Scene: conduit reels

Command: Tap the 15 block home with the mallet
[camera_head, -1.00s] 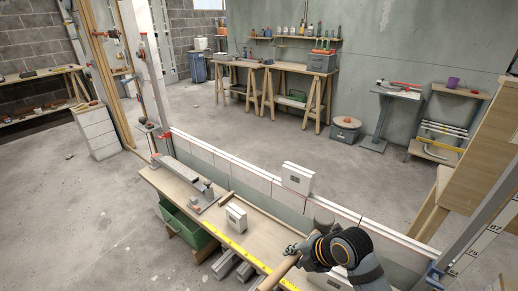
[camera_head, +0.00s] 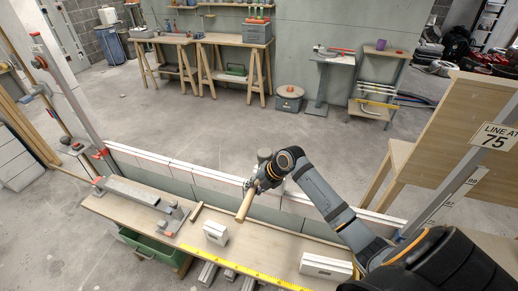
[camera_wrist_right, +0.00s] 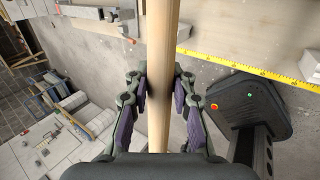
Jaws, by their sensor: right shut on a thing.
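My right gripper (camera_head: 261,185) is shut on the wooden handle (camera_head: 245,205) of the mallet; in the right wrist view the handle (camera_wrist_right: 160,80) runs upright between the fingers. The wall's stretch behind the gripper is hidden, so the 15 block cannot be made out, nor whether the head touches anything. One pale block (camera_head: 215,233) stands on the bench and a longer one (camera_head: 325,265) lies to its right. My left gripper is out of view.
The wooden bench (camera_head: 150,222) carries a grey metal tool (camera_head: 138,193) and a yellow tape (camera_head: 240,268) along its front edge. A green drawer or bin (camera_head: 150,246) sits below.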

